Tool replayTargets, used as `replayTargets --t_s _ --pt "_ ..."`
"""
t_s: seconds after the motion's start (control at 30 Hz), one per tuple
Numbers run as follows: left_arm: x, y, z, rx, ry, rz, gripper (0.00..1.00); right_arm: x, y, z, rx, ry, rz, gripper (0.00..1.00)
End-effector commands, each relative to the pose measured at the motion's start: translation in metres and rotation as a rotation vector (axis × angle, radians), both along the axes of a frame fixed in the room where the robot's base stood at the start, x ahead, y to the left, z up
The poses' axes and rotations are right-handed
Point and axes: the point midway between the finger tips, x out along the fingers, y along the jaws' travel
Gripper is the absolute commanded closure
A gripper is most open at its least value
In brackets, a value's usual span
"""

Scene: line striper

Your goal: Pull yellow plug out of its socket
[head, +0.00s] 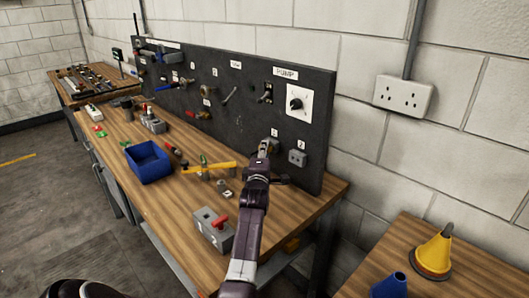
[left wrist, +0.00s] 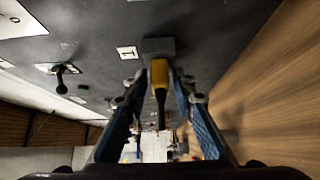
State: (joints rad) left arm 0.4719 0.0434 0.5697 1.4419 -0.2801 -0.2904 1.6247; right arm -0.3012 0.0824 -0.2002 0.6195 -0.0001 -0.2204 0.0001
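The yellow plug (left wrist: 159,74) sits in a grey socket block (left wrist: 158,47) on the dark panel, beside a label reading 1, in the left wrist view. Its black cable end (left wrist: 160,108) points back toward the camera. My left gripper (left wrist: 160,88) is around the plug, one blue-padded finger on each side, with a narrow gap showing at both sides. In the head view my left gripper (head: 266,148) is in front of the panel's lower right and hides the plug and socket. My right gripper is not in view.
A second grey socket (head: 298,157) is just right of the gripper. The wooden bench (head: 175,205) holds a blue bin (head: 148,163), a yellow-handled tool (head: 212,168) and a grey box with a red handle (head: 213,232). A yellow cone (head: 435,252) stands on another table.

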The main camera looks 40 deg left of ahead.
Motion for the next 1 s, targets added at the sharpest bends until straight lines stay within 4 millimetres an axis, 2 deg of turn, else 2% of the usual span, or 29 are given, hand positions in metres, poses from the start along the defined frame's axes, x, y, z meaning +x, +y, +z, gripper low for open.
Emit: replayTargets --t_s 0.03,0.2,1.0 --pt "0.000 0.000 0.000 0.000 0.000 0.000 0.83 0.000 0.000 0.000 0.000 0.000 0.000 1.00" --pt "0.000 0.000 0.000 0.000 0.000 0.000 1.00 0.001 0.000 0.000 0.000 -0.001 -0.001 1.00" --pt "-0.012 0.001 0.000 -0.001 0.001 0.000 1.00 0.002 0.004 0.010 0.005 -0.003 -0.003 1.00"
